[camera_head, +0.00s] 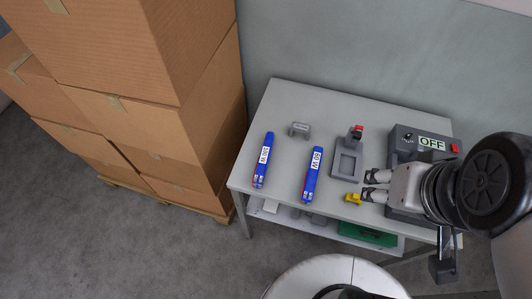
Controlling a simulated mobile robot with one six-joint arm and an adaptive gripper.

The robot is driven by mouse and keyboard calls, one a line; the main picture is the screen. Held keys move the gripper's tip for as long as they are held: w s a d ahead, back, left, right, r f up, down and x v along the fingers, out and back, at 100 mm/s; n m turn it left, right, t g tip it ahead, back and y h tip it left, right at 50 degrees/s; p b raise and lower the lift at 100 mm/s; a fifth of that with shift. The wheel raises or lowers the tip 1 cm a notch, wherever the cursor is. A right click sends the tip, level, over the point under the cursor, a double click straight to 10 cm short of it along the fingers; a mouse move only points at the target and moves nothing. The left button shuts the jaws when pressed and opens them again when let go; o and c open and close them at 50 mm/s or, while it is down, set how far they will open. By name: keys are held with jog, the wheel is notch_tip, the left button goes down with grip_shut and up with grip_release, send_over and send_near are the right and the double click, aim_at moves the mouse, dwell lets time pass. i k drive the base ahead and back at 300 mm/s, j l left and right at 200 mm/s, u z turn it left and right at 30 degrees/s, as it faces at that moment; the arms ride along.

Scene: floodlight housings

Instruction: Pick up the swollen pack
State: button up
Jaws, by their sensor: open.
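Two long blue packs with white labels lie apart on the grey table (265,112). The left pack (263,160) has a label too small to read surely. The right pack (312,175) is labelled what looks like "50 W" and seems slightly wider. I cannot tell surely from this view which one is swollen. My gripper (366,185) is open and empty, with its fingers pointing left. It is over the right part of the table, to the right of both packs and touching neither.
A grey bracket (299,129) lies behind the packs. A grey holder with a red part (347,160) stands between the right pack and my gripper. A small yellow piece (353,198) is by the fingertips. A grey box marked "OFF" (402,138) is at right. Stacked cartons (150,135) stand left.

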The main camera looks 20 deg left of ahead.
aim_at(264, 161)
jog(key=j+u, duration=0.15)
jog(key=j, duration=0.5)
jog(key=i+j+u, duration=0.1)
jog(key=j, duration=0.55)
jog(key=i+j+u, duration=0.15)
jog(key=j, duration=0.5)
jog(key=k, duration=0.05)
